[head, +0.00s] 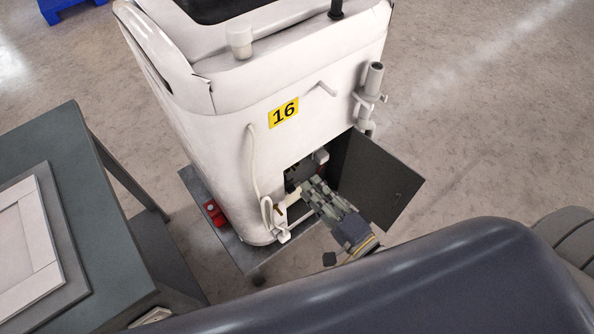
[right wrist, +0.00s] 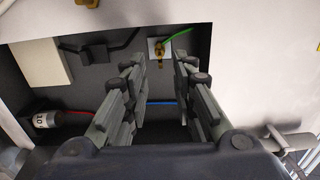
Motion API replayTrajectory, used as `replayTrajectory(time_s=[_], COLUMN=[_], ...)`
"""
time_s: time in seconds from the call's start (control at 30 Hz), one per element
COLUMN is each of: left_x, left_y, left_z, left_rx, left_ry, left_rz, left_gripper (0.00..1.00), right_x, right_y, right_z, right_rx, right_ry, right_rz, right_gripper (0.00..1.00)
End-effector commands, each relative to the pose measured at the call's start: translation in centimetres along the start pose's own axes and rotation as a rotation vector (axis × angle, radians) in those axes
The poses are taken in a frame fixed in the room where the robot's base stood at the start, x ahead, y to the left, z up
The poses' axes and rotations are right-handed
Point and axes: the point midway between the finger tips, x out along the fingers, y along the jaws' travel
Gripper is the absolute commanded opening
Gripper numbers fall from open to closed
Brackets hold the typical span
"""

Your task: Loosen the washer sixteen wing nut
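The white washer (head: 190,110) bears a yellow "16" label (head: 283,113). Low on its side is an open compartment, partly hidden by my gripper in the head view. In the right wrist view a small brass fitting, which looks like the wing nut (right wrist: 158,53), sits on a pale plate at the compartment's back wall, with a green wire running from it. My right gripper (head: 308,186) is at the compartment opening. In the right wrist view its two fingers (right wrist: 162,66) are apart and empty, with the brass fitting showing between their tips. My left gripper is not in view.
A dark door (head: 378,182) stands open right of the compartment. Inside are a cylindrical part (right wrist: 43,121) with a red wire, a blue wire (right wrist: 160,102) and a pale block (right wrist: 39,62). A grey table (head: 95,215) stands at left, and a red object (head: 214,212) lies by the washer's base.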

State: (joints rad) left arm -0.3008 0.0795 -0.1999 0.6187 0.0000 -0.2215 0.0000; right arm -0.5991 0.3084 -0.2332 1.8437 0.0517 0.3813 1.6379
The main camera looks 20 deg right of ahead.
Motion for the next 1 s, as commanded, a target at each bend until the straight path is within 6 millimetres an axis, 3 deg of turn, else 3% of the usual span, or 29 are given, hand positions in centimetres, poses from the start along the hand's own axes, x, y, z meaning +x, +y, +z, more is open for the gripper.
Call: replayTrajectory(time_s=[0.1,0.3,0.73,0.87,1.0], left_x=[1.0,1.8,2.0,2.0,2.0], left_y=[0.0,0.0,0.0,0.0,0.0], left_z=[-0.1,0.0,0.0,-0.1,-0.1], left_rx=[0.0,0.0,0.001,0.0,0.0], left_ry=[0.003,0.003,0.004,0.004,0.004], left_rz=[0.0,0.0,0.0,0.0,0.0], left_gripper=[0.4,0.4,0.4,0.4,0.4], right_x=[2.5,5.3,6.4,6.4,6.4], right_y=[0.1,0.1,-0.1,-0.1,-0.1], right_z=[0.0,0.0,0.0,0.0,0.0], right_rx=[-0.001,-0.001,-0.001,-0.001,-0.001], right_ry=[0.0,0.0,0.0,0.0,0.0], right_rz=[-0.006,-0.004,0.0,-0.001,-0.001], right_gripper=[0.25,0.25,0.25,0.0,0.0])
